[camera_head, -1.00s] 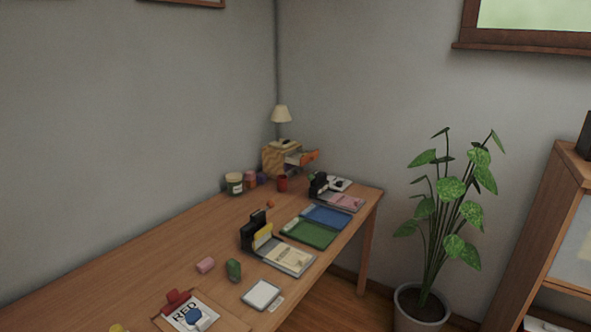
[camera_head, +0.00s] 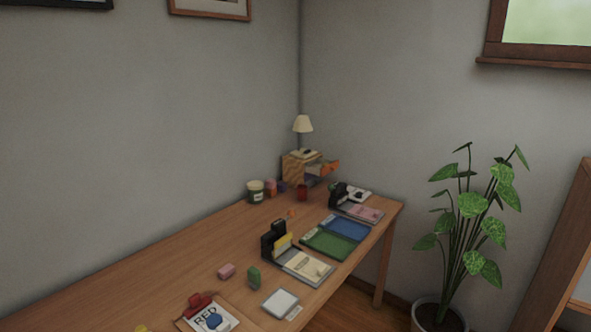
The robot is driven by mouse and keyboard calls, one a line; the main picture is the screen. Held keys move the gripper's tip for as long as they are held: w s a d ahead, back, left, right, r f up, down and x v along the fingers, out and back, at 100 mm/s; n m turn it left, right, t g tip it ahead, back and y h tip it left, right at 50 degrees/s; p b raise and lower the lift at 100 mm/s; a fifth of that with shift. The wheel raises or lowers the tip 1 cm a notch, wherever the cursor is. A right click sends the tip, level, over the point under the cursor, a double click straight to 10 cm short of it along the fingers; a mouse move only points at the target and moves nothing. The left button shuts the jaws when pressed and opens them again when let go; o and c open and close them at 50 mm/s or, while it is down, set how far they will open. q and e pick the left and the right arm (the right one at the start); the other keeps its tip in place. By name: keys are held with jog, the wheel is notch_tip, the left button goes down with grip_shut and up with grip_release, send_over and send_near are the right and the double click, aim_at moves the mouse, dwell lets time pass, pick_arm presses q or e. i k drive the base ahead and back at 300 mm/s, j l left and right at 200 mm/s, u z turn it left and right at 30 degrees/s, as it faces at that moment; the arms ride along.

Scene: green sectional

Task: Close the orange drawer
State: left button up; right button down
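A small wooden drawer box (camera_head: 293,169) stands at the far end of the desk, near the wall corner. Its orange drawer (camera_head: 330,168) sticks out to the right of the box, so it is open. A small lamp (camera_head: 303,126) and a dark item show on or behind the box top. Neither of my grippers is in the head view.
The long wooden desk (camera_head: 190,262) runs along the left wall. A potted plant (camera_head: 472,225) stands right of the desk.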

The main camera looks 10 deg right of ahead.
aim_at(314, 167)
jog(key=i+l+u, duration=0.2)
jog(key=u, duration=0.2)
jog(key=i+l+u, duration=0.15)
jog(key=l+u, duration=0.3)
jog(key=i+l+u, duration=0.15)
jog(key=l, duration=0.3)
jog(key=i+l+u, duration=0.15)
jog(key=l, duration=0.3)
jog(key=i+l, duration=0.1)
jog(key=l, duration=0.5)
jog(key=i+l+u, duration=0.1)
jog(key=l, duration=1.15)
jog(key=i+u, duration=0.05)
jog(key=i, duration=0.05)
